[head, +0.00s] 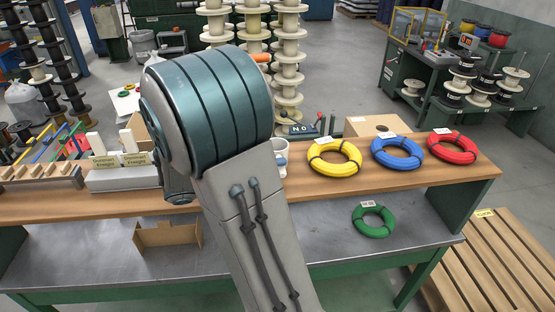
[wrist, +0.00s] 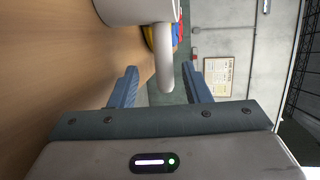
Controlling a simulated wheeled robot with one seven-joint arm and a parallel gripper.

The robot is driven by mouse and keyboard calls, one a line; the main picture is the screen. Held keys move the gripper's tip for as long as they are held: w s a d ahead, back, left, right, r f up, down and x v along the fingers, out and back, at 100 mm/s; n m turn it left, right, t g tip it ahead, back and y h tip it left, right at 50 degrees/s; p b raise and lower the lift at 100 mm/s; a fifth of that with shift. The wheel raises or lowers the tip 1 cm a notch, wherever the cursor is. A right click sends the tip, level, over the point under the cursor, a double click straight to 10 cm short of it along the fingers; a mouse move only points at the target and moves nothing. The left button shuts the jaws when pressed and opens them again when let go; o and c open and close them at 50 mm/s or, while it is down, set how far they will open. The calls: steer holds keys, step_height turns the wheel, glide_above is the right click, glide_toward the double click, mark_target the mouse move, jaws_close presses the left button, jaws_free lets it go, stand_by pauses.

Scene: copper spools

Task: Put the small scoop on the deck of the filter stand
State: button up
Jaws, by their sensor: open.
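My gripper (wrist: 160,85) is open in the wrist view, with one finger on each side of the handle (wrist: 164,65) of a white cup-like thing (wrist: 130,10). No grip on the handle shows. I cannot tell whether this thing is the small scoop or a mug. In the head view a white cup (head: 280,145) stands on the wooden bench top, partly hidden behind my arm. My arm also hides my gripper there. I cannot make out a filter stand or its deck in either view.
Yellow (head: 335,158), blue (head: 397,153) and red (head: 452,147) coils lie along the bench (head: 345,190) to the right. A cardboard box (head: 372,126) is behind them. White blocks with labels (head: 120,165) and a wooden rack (head: 40,180) fill the left. A green coil (head: 374,221) lies on the lower shelf.

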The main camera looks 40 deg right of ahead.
steer(key=x, duration=0.4)
steer(key=shift+d+r+p, duration=0.2)
steer(key=shift+r+p, duration=0.05)
steer(key=shift+p, duration=0.1)
jaws_close()
steer(key=shift+r, duration=0.1)
steer(key=shift+r, duration=0.5)
steer(key=r, duration=0.2)
steer(key=s+d+r, duration=0.1)
steer(key=shift+r, duration=0.35)
steer(key=s+d+r+b, duration=0.1)
steer(key=s+d+r, duration=0.5)
steer(key=s+d, duration=0.1)
steer(key=shift+s, duration=0.25)
